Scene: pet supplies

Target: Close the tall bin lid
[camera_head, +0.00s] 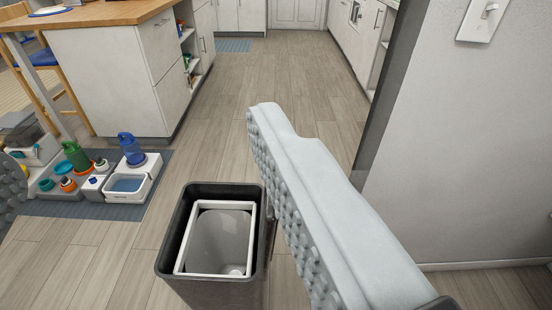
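The tall bin (168,266) is dark grey and stands open on the wood floor at the bottom centre. A white inner frame and a grey inside show through its top. A thin dark edge at the bin's right side may be the raised lid (270,222); my finger hides most of that area. My gripper (135,150) is open and empty. Its pale, studded right finger looms over the bin's right side, and a bit of the other finger shows at the left edge. I cannot tell whether the right finger touches the bin.
A grey mat (80,206) with bottles, bowls and a white tray lies to the left. A kitchen island (110,80) stands behind it, with a stool (38,75). A white wall (460,150) closes off the right. The wood floor (275,80) is clear ahead.

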